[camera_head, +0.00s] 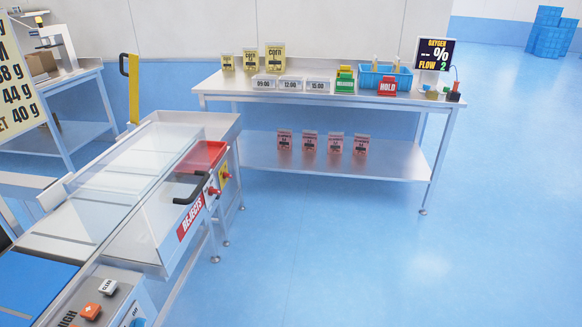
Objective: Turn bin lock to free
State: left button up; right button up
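The rejects bin shows in the head view at the right side of the clear-covered machine. Its red "REJECTS" label (190,218) faces the aisle, and a black handle (190,190) stands out above it. A small red knob (213,191) sits on the front near a white plate, and a yellow plate (225,174) with another red part is just behind it. I cannot tell which of these is the bin lock, nor its setting. A red tray-like surface (205,156) lies under the clear cover. Neither of my grippers is in view.
A steel table (350,97) at the back holds corn pouches (275,57), time cards, a blue basket and an oxygen display (434,54). Pink pouches stand on its lower shelf. The blue floor (400,260) at right is clear.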

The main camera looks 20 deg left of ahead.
aim_at(212, 191)
jog(key=i, duration=0.55)
jog(key=i+l+u, duration=0.15)
jog(key=i, duration=0.35)
jog(key=i+l, duration=0.15)
jog(key=i, duration=0.4)
jog(key=i+u, duration=0.25)
jog(key=u, duration=0.15)
jog(key=i+l+u, duration=0.25)
jog(key=u, duration=0.15)
jog(key=i+l+u, duration=0.2)
jog(key=u, duration=0.2)
jog(key=i+l+u, duration=0.2)
jog(key=u, duration=0.2)
jog(key=i+l+u, duration=0.15)
jog(key=l+u, duration=0.25)
